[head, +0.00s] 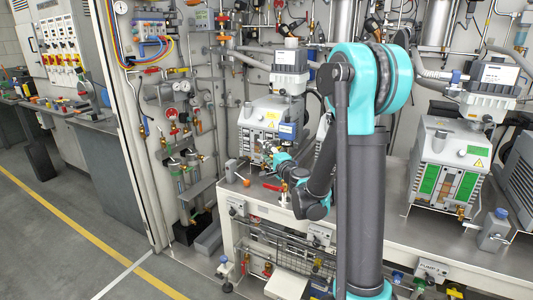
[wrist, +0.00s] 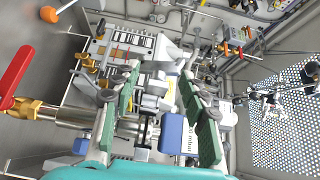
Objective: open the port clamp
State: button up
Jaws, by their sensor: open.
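My gripper (wrist: 160,105) is open in the wrist view, its two green-padded fingers spread left and right. Between and below the pads lies a cluster of grey metal port fittings (wrist: 152,98), which seems to hold the port clamp; its exact outline and state are hard to tell. A blue block with a white label (wrist: 172,133) sits by the right pad. In the head view my gripper (head: 277,153) is at the front of the left white pump (head: 262,115); my arm hides part of this area, and the clamp cannot be made out there.
A red-handled lever (wrist: 15,75) on a brass valve and pipe stands left of my gripper in the wrist view. An orange knob (wrist: 48,14) is at upper left. A second pump (head: 447,165) stands right on the bench. The floor (head: 70,235) at left is clear.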

jog(key=v, duration=1.2)
jog(key=s+a+f+n+g, duration=0.2)
jog(key=s+f+n+g, duration=0.5)
jog(key=s+f+n, duration=0.3)
jog(key=s+d+f+n+g+h, duration=0.3)
jog(key=s+d+f+g+h, duration=0.2)
jog(key=s+d, duration=0.7)
notch_tip(320, 180, down, 2)
jog(key=shift+s+d+f+h, duration=0.25)
jog(key=shift+s+h, duration=0.6)
jog(key=shift+h, duration=0.15)
